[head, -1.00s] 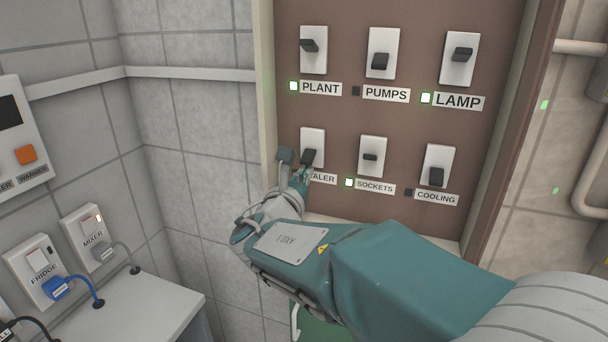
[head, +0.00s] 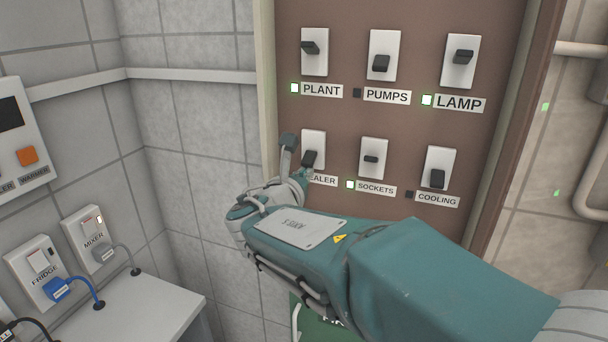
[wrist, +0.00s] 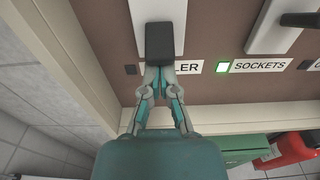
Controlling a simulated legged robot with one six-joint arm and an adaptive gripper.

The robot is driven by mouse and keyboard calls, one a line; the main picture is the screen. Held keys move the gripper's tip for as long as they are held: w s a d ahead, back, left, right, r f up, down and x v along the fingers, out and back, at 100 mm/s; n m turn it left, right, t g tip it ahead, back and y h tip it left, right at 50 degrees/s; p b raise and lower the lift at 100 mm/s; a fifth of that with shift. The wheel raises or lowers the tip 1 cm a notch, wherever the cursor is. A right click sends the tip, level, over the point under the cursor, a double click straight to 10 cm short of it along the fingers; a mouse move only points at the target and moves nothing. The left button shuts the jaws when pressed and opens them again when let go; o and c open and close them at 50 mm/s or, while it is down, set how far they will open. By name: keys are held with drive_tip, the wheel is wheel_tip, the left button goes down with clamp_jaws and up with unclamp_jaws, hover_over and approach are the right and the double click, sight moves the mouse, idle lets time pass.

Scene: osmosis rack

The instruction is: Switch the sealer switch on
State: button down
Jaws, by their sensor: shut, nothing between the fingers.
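The sealer switch (head: 314,140) is a white plate with a dark lever (head: 309,158) at the lower left of the brown panel. The lever points down in the head view. In the wrist view the lever (wrist: 159,42) is just beyond my fingertips, and the small lamp beside its label (wrist: 130,69) is dark. My gripper (head: 306,174) is shut and empty, just below the lever. In the wrist view the fingertips (wrist: 159,70) meet under the lever's end; I cannot tell whether they touch it. My gripper hides part of the label.
The sockets switch (head: 373,155), with a lit green lamp, stands close right of the sealer switch. The cooling switch (head: 438,172) is farther right, and the plant switch (head: 314,52) is above. The panel's frame edge (head: 265,100) is close on the left.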

sight(306, 163)
drive_tip(key=shift+s+r+g, duration=0.15)
drive_tip(key=shift+r+g, duration=0.15)
drive_tip(key=shift+g, duration=0.3)
drive_tip(key=shift+s+r+g+y, duration=0.1)
drive_tip(key=shift+r+g+y, duration=0.15)
drive_tip(key=shift+g, duration=0.25)
drive_tip(key=shift+s+a+r+g+y, duration=0.1)
drive_tip(key=shift+r+g+y, duration=0.25)
drive_tip(key=shift+g, duration=0.35)
drive_tip(key=shift+r+g+y, duration=0.3)
drive_tip(key=shift+r+g, duration=0.05)
drive_tip(key=shift+g, duration=0.45)
drive_tip(key=shift+r, duration=0.2)
drive_tip(key=shift+r, duration=0.75)
